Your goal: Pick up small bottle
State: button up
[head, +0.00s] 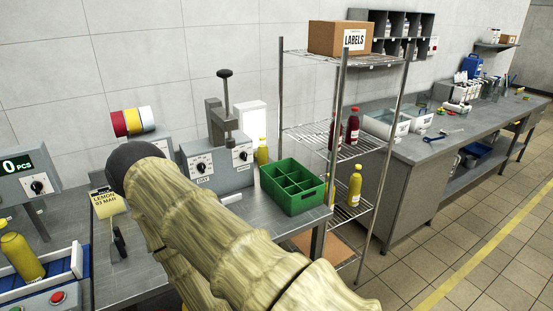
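Several bottles are in view, and I cannot tell which is the small bottle. A yellow bottle (20,256) leans in the blue and white conveyor at the far left. Another yellow bottle (262,151) stands behind the green crate, partly hidden. A third yellow bottle (355,186) stands on a lower shelf of the wire rack. Two red bottles (352,126) stand on the shelf above it. My arm, in a ribbed tan cover with a dark rounded end, crosses the middle foreground. My gripper's fingers do not show.
A green divided crate (292,187), its visible compartments empty, sits at the metal table's right end. A grey press machine (219,158) stands behind my arm. A wire rack (342,100) holds a LABELS box (339,37). A long steel bench (440,147) runs along the right wall; the floor in front is clear.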

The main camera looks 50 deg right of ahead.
aim_at(263, 159)
jog(key=k, duration=0.35)
jog(key=z, duration=0.85)
jog(key=i, duration=0.5)
